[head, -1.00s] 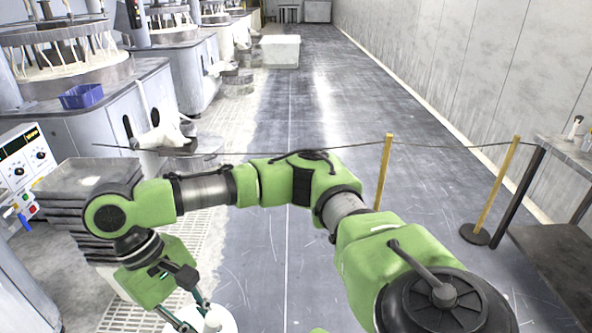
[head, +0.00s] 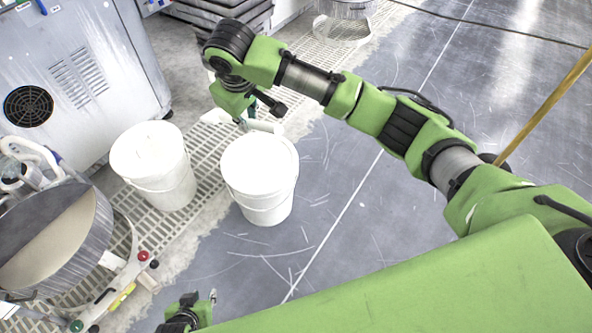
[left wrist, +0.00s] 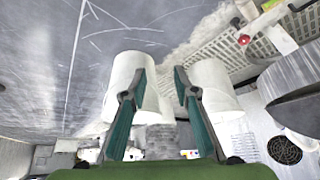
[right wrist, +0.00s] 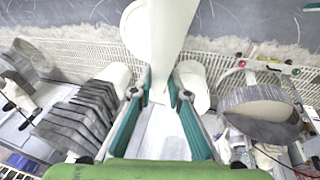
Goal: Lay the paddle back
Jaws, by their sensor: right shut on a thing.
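My right gripper (head: 243,122) reaches down behind the nearer white bucket (head: 262,205). In the right wrist view it (right wrist: 163,92) is shut on the paddle (right wrist: 174,35), a long white piece pointing away from the fingers. In the head view only a small white part of the paddle (head: 264,126) shows behind the bucket's rim. I cannot tell whether it touches the bucket. A second white bucket (head: 165,190) stands to the left. My left gripper (head: 190,312) is low at the bottom edge; in the left wrist view its fingers (left wrist: 158,85) are spread and empty.
A round metal drum (head: 95,235) stands at the left, by a bar with coloured knobs (head: 115,290). A grey cabinet with a fan (head: 80,80) stands behind. Dark stacked slabs (head: 220,12) are at the back. Open floor (head: 350,220) lies right of the buckets.

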